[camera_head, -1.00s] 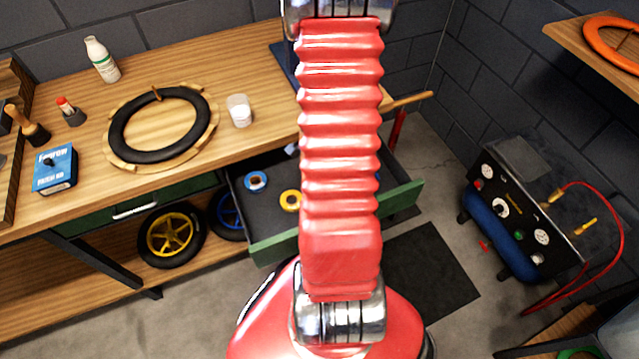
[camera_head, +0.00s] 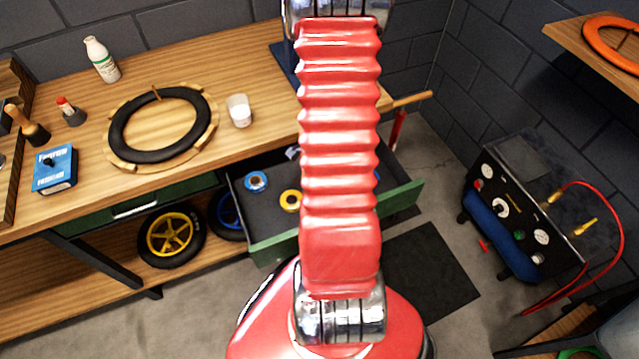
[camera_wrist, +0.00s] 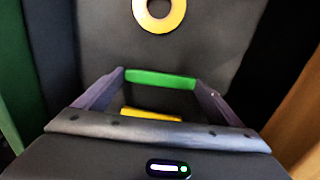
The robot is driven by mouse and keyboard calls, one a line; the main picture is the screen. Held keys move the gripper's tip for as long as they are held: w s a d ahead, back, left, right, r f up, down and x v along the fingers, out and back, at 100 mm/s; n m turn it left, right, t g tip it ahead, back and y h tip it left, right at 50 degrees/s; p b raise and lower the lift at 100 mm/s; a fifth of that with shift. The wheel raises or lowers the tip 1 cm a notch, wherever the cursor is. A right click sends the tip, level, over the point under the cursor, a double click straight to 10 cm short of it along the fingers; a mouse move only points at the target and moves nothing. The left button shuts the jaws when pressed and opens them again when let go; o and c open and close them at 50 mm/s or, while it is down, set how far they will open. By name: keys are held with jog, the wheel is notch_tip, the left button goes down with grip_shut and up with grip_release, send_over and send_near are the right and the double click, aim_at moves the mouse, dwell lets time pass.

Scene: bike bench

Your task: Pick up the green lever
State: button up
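The green lever (camera_wrist: 160,79) lies across the wrist view, between the fingertips of my gripper (camera_wrist: 159,81). The fingers stand wide apart, one at each end of the lever. Its ends meet the fingertips in the picture, but I cannot tell if they touch. A yellow bar-shaped piece (camera_wrist: 151,114) shows nearer to the palm, partly hidden by my gripper. In the head view my red arm hides the gripper and the lever.
The open drawer (camera_head: 268,247) holds a yellow ring (camera_head: 290,200) and a blue ring (camera_head: 256,181). The yellow ring also shows in the wrist view (camera_wrist: 158,13). The workbench (camera_head: 235,65) carries a black tire (camera_head: 124,147). A compressor unit (camera_head: 515,215) stands at right.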

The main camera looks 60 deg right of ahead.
jog(key=c, duration=0.3)
jog(key=shift+c, duration=0.2)
notch_tip(320, 180, up, 18)
dwell(0.7)
dwell(0.5)
